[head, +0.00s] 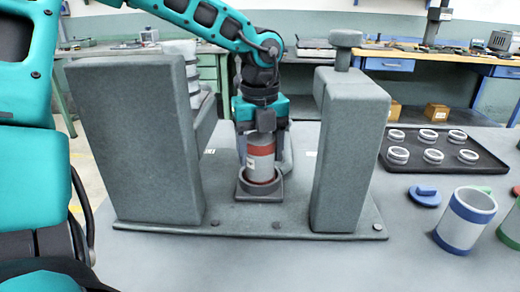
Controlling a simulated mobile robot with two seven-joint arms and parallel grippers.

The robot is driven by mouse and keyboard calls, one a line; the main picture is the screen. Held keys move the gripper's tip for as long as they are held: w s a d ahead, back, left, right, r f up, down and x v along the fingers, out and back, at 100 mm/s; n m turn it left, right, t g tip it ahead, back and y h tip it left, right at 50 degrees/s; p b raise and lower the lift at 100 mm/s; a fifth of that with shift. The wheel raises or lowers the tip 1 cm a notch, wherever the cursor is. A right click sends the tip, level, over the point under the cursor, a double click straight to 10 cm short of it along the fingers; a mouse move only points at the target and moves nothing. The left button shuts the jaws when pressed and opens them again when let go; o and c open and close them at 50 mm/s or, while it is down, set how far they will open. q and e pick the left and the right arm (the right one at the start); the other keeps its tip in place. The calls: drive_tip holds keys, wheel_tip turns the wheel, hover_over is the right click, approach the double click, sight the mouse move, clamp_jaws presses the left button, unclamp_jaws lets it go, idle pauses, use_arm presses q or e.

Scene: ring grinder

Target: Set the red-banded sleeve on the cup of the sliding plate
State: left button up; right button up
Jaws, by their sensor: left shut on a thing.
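The red-banded sleeve (261,166) is a grey cylinder with a red band and a small white label. It stands upright between the two grey blocks of the grinder. My left gripper (259,136) is above it and shut on its upper part. The sleeve's lower end is at the dark round cup (246,186), whose rim hides the sleeve's bottom edge. I cannot tell whether the sleeve rests on the cup's floor. The cup sits on the small square sliding plate (259,198). My right gripper is out of view.
A tall left block (135,140) and a right block (350,150) with a knob (345,42) flank the cup closely. A black tray (455,155) of rings is at right. A blue-banded sleeve (466,215) and a blue cap (425,196) stand in front of it.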

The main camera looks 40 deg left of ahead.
use_arm(q)
drive_tip(key=o, duration=1.3)
wheel_tip(320, 180, up, 7)
drive_tip(key=p, duration=0.3)
drive_tip(key=shift+p, duration=0.35)
idle(0.3)
idle(0.5)
